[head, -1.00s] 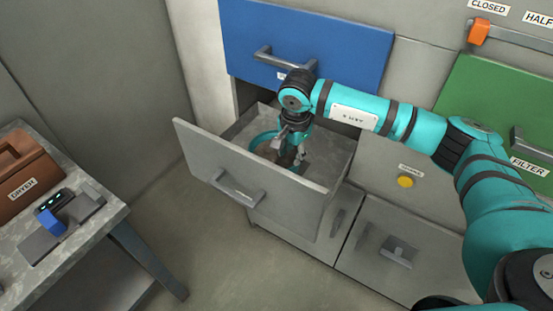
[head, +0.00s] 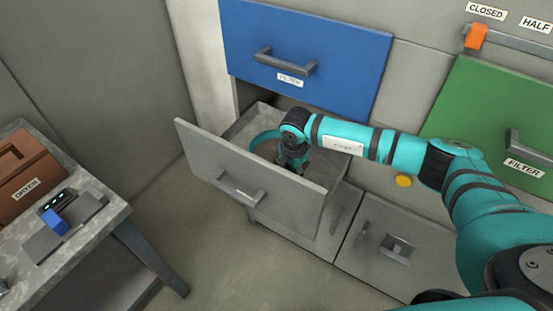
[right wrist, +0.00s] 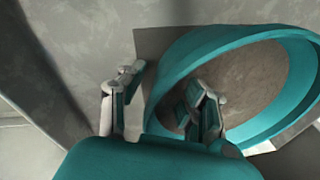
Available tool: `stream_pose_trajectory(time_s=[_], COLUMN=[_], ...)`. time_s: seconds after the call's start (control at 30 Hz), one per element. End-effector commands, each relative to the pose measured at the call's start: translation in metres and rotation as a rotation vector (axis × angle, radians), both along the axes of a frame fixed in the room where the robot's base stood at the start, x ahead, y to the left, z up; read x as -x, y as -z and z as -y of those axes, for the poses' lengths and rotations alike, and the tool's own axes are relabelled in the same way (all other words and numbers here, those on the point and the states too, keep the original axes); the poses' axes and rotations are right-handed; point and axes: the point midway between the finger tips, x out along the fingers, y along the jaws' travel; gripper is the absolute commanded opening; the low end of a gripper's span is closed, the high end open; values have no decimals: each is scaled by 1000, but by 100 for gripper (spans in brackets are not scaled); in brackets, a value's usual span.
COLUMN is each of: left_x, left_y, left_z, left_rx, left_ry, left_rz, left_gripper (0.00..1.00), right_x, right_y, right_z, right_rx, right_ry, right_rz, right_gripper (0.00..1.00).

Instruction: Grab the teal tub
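The teal tub (head: 262,137) stands inside the open grey drawer (head: 215,152). In the head view its left rim shows, and my right arm and the drawer front hide much of the rest. My right gripper (head: 293,160) is down in the drawer at the tub. In the right wrist view the tub (right wrist: 188,55) is a wide round ring seen from above. My right gripper (right wrist: 163,95) is open there, with one finger outside the tub's left wall and the other over its inside. The fingers look apart from the wall. My left gripper is not in view.
A closed blue drawer front (head: 340,50) is just above the open drawer. A green panel (head: 490,110) is at the right. A table (head: 95,235) with a brown box (head: 30,180) stands at the left. The floor between is clear.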

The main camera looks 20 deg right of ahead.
Motion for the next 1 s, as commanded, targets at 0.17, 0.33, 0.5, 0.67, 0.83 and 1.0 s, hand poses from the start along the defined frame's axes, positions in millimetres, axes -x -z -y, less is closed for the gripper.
stream_pose_trajectory(time_s=[0.17,0.33,0.5,0.67,0.83,1.0], left_x=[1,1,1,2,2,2], left_y=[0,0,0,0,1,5], left_z=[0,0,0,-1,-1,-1], left_rx=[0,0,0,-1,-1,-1], left_ry=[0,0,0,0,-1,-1], left_rz=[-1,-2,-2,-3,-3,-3], left_gripper=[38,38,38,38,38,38], right_x=[0,0,0,0,-1,-2], right_y=[0,-1,-1,-1,-8,-37], right_z=[0,0,0,0,0,0], right_rx=[0,0,0,0,0,-1], right_ry=[1,1,1,1,1,1], right_rz=[0,0,0,1,3,8], right_gripper=[14,0,0,0,0,0])
